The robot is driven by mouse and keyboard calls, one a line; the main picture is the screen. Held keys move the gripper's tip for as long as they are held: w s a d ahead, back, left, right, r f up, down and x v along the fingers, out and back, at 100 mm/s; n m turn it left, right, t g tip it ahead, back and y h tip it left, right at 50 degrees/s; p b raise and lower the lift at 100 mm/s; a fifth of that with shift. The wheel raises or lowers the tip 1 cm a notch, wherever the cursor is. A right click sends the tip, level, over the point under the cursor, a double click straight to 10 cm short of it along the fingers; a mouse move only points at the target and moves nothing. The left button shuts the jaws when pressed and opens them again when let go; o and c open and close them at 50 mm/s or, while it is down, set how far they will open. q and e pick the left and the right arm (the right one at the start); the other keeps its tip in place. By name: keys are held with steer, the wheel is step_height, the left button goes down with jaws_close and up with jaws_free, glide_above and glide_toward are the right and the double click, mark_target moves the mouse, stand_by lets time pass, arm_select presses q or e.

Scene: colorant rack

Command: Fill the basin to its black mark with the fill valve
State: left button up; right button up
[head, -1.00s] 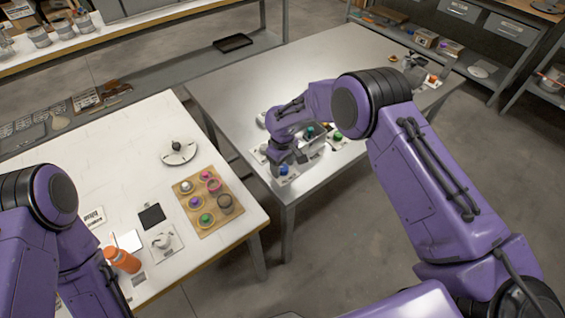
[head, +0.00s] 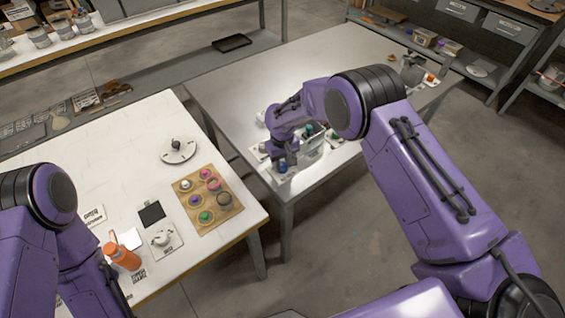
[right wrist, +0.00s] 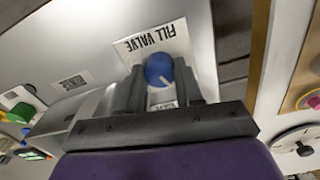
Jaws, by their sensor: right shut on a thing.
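The fill valve's blue knob (right wrist: 159,70) has a pale pointer line and sits by a white plate lettered FILL VALVE (right wrist: 150,40). My right gripper (right wrist: 160,84) is shut on this knob, with a dark finger on each side. In the head view the blue knob (head: 283,168) shows at the near left corner of the metal table, under my right gripper (head: 281,160). A grey box-like container (head: 314,148), which looks like the basin, stands just right of the gripper. Its water level and black mark cannot be made out. My left gripper does not show.
Green knobs (right wrist: 20,112) and small labelled plates sit close to the container on the metal table (head: 235,95). The white table (head: 110,150) at left holds a board of coloured pots (head: 183,200), an orange bottle (head: 122,257) and a dial (head: 179,151). The metal table's middle is clear.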

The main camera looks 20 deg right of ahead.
steer(key=shift+f, duration=0.1)
steer(key=o, duration=1)
steer(key=shift+a, duration=0.1)
steer(key=shift+o, duration=0.2)
steer(key=shift+w+f, duration=0.1)
steer(key=shift+w, duration=0.1)
step_height(320, 180, up, 11)
steer(key=b, duration=0.2)
steer(key=shift+f, duration=0.2)
